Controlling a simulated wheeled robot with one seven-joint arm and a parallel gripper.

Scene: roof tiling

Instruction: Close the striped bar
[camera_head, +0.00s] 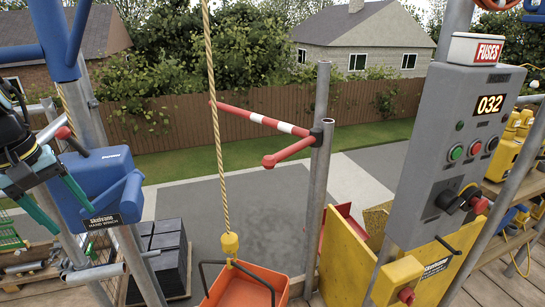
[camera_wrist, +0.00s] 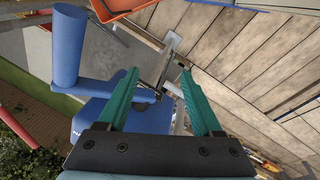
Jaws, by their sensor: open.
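The red-and-white striped bar (camera_head: 265,119) stands out to the left of a grey upright post (camera_head: 321,110), where a dark clamp (camera_head: 322,131) holds it. A plain red arm (camera_head: 290,151) with a rounded end also reaches out from the same clamp. The bar's far left end is free in the air, behind the hanging rope. My gripper (camera_head: 70,212) is at the left of the head view, beside the blue hand winch and well apart from the bar. In the wrist view my gripper (camera_wrist: 160,72) has its teal fingers spread, with no held object visible.
The blue hand winch (camera_head: 98,185) is close to my fingers. A rope (camera_head: 217,120) holds an orange tray (camera_head: 245,290) in the middle. A grey fuse panel (camera_head: 438,145) and yellow box (camera_head: 403,280) stand at right. Dark stacked tiles (camera_head: 165,255) lie below.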

